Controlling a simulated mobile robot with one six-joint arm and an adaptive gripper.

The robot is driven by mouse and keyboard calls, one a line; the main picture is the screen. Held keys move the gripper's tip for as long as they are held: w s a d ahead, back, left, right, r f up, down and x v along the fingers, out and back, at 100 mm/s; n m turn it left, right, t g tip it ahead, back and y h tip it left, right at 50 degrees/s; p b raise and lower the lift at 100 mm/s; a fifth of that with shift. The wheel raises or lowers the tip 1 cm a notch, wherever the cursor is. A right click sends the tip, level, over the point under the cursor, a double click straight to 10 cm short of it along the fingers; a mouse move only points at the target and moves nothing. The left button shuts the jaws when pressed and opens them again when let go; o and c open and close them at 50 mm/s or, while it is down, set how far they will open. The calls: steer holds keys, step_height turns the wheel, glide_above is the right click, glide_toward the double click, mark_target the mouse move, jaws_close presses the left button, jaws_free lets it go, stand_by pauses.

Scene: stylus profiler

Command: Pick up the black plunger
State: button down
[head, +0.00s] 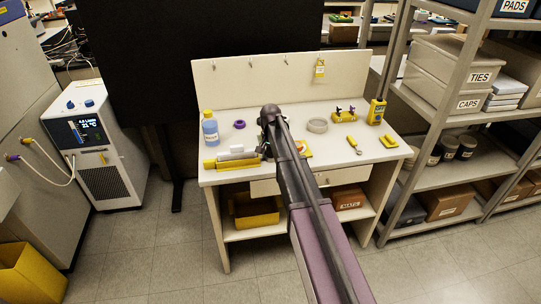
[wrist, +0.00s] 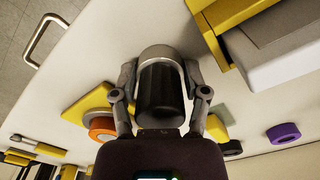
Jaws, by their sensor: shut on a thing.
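The black plunger (wrist: 160,92) is a dark cylinder with a silver-grey band at its top end. It sits between the two fingers of my gripper (wrist: 161,78) in the wrist view, and the fingers are shut on it from both sides. The tabletop (wrist: 150,25) shows behind it; I cannot tell whether the plunger still touches it. In the head view my arm covers the plunger and most of the gripper, over the left-middle of the workbench (head: 300,170).
A yellow tray (wrist: 217,45) with white and grey blocks lies close by. An orange roll (wrist: 103,127) and purple ring (wrist: 284,132) are near.

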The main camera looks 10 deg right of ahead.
steer(key=shift+r, duration=0.1)
step_height(320, 180, up, 4)
steer(key=p, duration=0.4)
steer(key=s+p, duration=0.1)
steer(key=s, duration=1.5)
steer(key=shift+r, duration=0.35)
steer(key=c, duration=0.7)
jaws_free()
jaws_close()
steer(key=shift+s, duration=0.1)
